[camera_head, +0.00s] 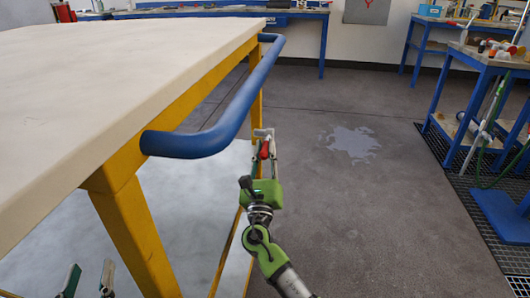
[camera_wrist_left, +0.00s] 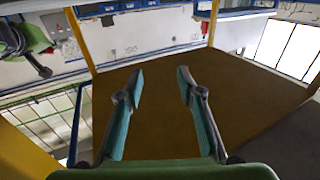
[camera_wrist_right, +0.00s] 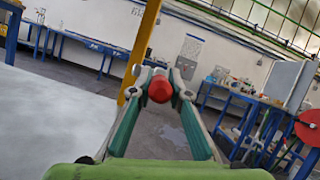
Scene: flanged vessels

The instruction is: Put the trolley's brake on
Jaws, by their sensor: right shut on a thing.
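The trolley has a pale top (camera_head: 90,70), a yellow frame (camera_head: 130,225) and a blue push handle (camera_head: 225,112). A red knob (camera_head: 264,150), apparently the end of the brake lever, is beside the yellow leg, below the handle. My right gripper (camera_head: 263,147) is shut on this knob. In the right wrist view the red knob (camera_wrist_right: 160,88) sits between the fingertips; the lever behind it is mostly hidden. My left gripper (camera_head: 91,270) shows at the lower left of the head view. In the left wrist view its fingers (camera_wrist_left: 159,84) are apart with nothing between them.
A pale lower surface (camera_head: 60,250) lies under the trolley top. A light wet-looking patch (camera_head: 352,143) is on the grey floor (camera_head: 360,220) to the right. A blue-legged bench (camera_head: 480,95) stands at the right, with a grating (camera_head: 480,210) before it. The middle floor is clear.

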